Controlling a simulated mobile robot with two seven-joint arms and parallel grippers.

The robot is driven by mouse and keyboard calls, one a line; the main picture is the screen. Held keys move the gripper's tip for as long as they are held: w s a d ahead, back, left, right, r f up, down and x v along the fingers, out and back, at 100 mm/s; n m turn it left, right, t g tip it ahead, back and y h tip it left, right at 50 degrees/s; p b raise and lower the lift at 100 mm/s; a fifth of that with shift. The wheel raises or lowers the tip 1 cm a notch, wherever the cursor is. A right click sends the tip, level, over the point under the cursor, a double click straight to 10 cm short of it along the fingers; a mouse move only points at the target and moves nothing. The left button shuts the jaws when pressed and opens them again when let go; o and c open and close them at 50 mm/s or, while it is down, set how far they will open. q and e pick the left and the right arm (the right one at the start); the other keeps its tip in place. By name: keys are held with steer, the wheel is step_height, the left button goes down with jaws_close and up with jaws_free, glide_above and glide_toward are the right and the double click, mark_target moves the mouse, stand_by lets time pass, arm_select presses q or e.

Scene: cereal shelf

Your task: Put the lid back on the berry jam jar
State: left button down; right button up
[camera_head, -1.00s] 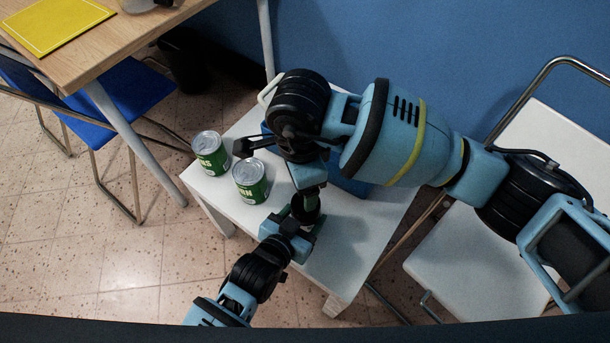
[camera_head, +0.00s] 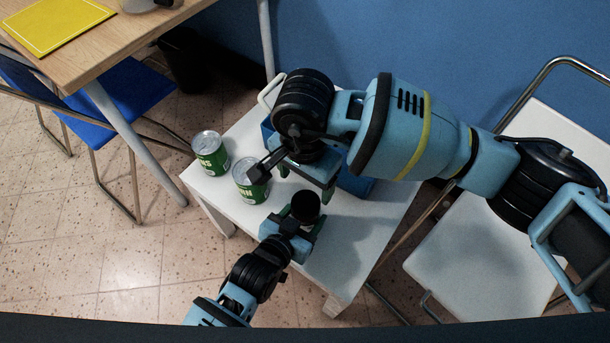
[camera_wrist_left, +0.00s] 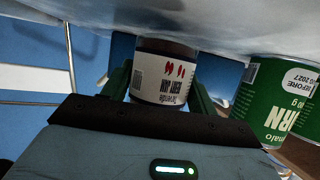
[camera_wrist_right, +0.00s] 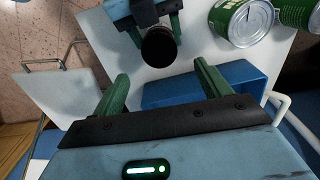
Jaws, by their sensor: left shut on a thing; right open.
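The berry jam jar (camera_head: 306,206) has a dark round top in the head view. Its white label with red berries shows in the left wrist view (camera_wrist_left: 162,78). My left gripper (camera_head: 298,222) is shut around the jar near the small white table. My right gripper (camera_head: 306,183) is open just behind and above the jar, apart from it. In the right wrist view its green fingers (camera_wrist_right: 162,85) are spread with nothing between them, and the jar's dark top (camera_wrist_right: 158,47) lies beyond. I see no separate lid; I cannot tell whether the dark top is a lid or jam.
Two green cans (camera_head: 211,154) (camera_head: 250,182) stand on the white table (camera_head: 345,235) left of the jar. A blue bin (camera_head: 356,184) stands behind, partly hidden by my right arm. A white chair (camera_head: 490,260) is at the right. The table's front right is clear.

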mark_target(305, 202)
steer(key=shift+f, duration=3.85)
steer(key=shift+c, duration=0.3)
steer(key=c, duration=0.9)
steer(key=shift+m, duration=1)
steer(key=shift+c, duration=0.2)
steer(key=o, duration=1.1)
steer(key=shift+o, duration=0.2)
step_height(305, 202, up, 12)
